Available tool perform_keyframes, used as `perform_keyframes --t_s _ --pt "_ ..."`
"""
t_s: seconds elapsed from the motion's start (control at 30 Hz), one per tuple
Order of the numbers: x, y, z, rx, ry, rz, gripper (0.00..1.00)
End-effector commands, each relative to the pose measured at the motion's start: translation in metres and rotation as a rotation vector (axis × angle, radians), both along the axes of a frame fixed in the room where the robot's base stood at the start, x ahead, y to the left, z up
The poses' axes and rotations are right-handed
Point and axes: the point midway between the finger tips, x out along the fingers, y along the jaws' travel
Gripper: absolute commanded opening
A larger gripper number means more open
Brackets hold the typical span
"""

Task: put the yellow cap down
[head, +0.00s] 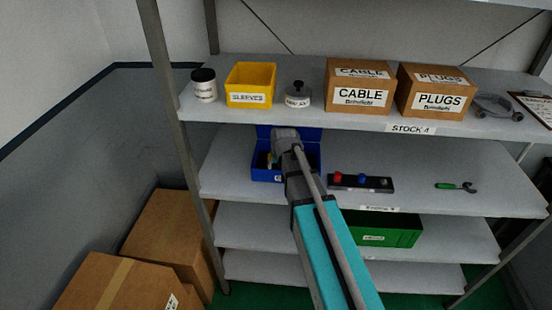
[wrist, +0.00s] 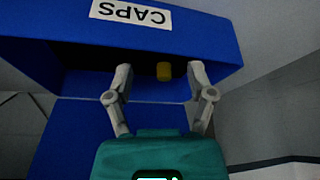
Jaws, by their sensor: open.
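The yellow cap (wrist: 164,71) shows in the wrist view inside a blue bin (wrist: 215,45) labelled CAPS, against the bin's dark inside. My gripper (wrist: 160,76) is open, with one finger on each side of the cap in the picture and a gap to it on both sides. I cannot tell how far beyond the fingertips the cap lies. In the head view the blue bin (head: 312,137) stands on the second shelf, and my arm reaches over it and hides part of it. The cap is not clear in that view.
Right of the bin on the same shelf are a black block with coloured knobs (head: 360,182) and a green-handled tool (head: 455,187). The shelf above holds a yellow SLEEVES bin (head: 250,84), a CABLE box (head: 359,85) and a PLUGS box (head: 437,90). A green bin (head: 388,229) is below.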

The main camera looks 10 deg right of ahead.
Motion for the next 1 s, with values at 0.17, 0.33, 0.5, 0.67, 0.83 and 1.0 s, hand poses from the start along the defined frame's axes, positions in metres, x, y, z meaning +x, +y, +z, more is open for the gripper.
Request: perform_keyframes --t_s 0.17,0.33,0.5,0.67,0.83,1.0 --pt "-0.009 0.000 0.000 0.000 0.000 0.000 0.70" --pt "-0.009 0.000 0.000 0.000 0.000 0.000 0.70" --pt "-0.008 0.001 0.000 0.000 0.000 0.001 0.70" --pt "-0.008 0.001 0.000 0.000 0.000 0.001 0.70" --pt "-0.015 0.001 -0.001 0.001 0.010 0.001 0.70" --pt "-0.059 0.004 -0.006 0.001 0.092 0.003 0.70"
